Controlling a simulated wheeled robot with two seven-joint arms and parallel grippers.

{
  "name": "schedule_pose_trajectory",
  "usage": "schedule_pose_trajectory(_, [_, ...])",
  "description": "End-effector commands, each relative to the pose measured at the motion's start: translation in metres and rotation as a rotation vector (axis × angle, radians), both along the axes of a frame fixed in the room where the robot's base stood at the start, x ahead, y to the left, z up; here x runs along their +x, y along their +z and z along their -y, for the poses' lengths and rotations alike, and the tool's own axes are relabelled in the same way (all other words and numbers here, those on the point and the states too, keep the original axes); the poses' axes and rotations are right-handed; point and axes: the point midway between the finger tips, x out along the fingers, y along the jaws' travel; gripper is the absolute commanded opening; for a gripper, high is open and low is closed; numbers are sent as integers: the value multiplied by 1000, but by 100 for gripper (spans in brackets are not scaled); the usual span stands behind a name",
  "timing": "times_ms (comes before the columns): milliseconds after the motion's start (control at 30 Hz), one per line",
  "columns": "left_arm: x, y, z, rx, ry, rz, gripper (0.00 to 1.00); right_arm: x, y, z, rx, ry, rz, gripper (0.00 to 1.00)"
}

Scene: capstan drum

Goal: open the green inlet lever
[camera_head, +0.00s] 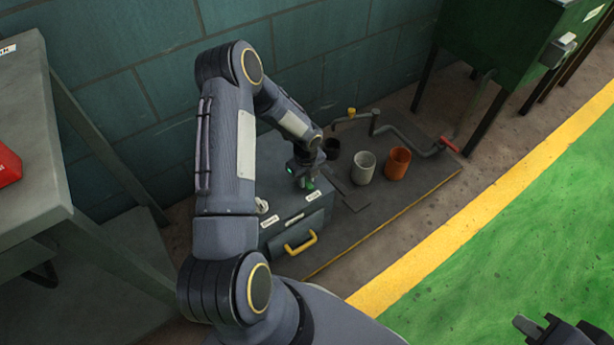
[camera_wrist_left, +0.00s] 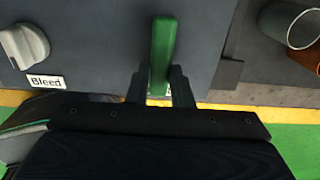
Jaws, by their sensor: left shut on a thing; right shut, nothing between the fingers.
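The green inlet lever (camera_wrist_left: 162,48) stands out from the face of a grey box (camera_wrist_left: 100,30) in the left wrist view. My left gripper (camera_wrist_left: 160,88) is shut on it, with one dark finger on each side. In the head view my left gripper (camera_head: 306,178) is over the top of the grey box (camera_head: 290,205), and only a bit of green shows below the fingers. The lever's label is mostly hidden by the gripper. My right gripper (camera_head: 540,326) is at the bottom right corner of the head view, shut and empty, away from the box.
A pale knob (camera_wrist_left: 25,45) labelled Bleed is left of the lever. A yellow handle (camera_head: 300,243) is on the box front. Grey (camera_head: 363,168) and orange (camera_head: 397,163) cups and a pipe with a red end (camera_head: 449,144) stand right of the box. A grey table (camera_head: 30,130) is at left.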

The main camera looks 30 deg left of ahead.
Motion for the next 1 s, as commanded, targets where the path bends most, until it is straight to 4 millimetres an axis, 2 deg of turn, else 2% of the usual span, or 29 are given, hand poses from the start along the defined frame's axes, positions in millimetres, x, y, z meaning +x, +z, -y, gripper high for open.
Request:
schedule_pose_trajectory(433, [0,0,-1,2,-17,0,0,0,1,0,0,0,0,0])
schedule_pose_trajectory(467, [0,0,-1,2,-17,0,21,0,1,0,0,0,0,0])
schedule_pose_trajectory(600, [0,0,-1,2,-15,0,39,0,1,0,0,0,0,0])
schedule_pose_trajectory(633, [0,0,-1,2,-14,0,42,0,1,0,0,0,0,0])
schedule_pose_trajectory(867, [0,0,0,1,-12,0,42,0,1,0,0,0,0,0])
schedule_pose_trajectory(1000, [0,10,-1,1,-11,3,42,0,5,0,0,0,0,0])
